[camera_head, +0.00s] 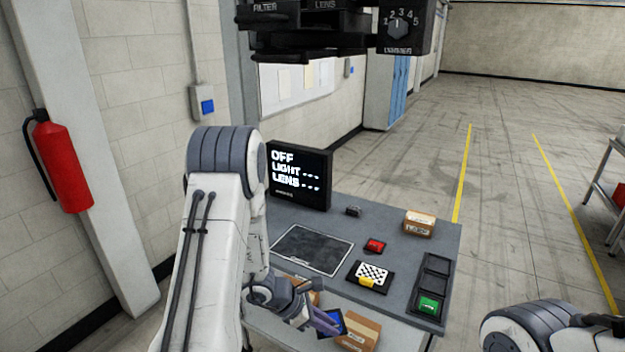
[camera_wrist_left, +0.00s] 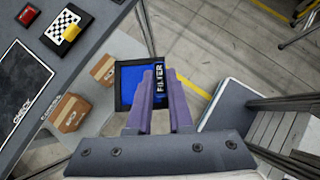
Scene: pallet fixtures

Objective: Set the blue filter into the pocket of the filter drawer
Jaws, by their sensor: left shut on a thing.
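The blue filter (camera_wrist_left: 130,82) is a flat square with a black frame and the word FILTER along one edge. My left gripper (camera_wrist_left: 158,78) is shut on it, with the purple fingers across its face. In the head view my left gripper (camera_head: 324,324) holds the blue filter (camera_head: 338,318) low, in front of the table's near edge. The black housing marked FILTER (camera_head: 264,8) hangs at the top of the head view. The filter drawer's pocket cannot be made out there. My right arm shows at the lower right, but its gripper is out of frame.
The grey table (camera_head: 400,255) carries a dark mat (camera_head: 312,250), a red block (camera_head: 375,246), a checkered plate (camera_head: 372,274), a small box (camera_head: 420,223) and a black rack (camera_head: 436,268) with a green piece. A screen (camera_head: 300,176) reads OFF. Cardboard boxes (camera_head: 358,330) sit below the near edge.

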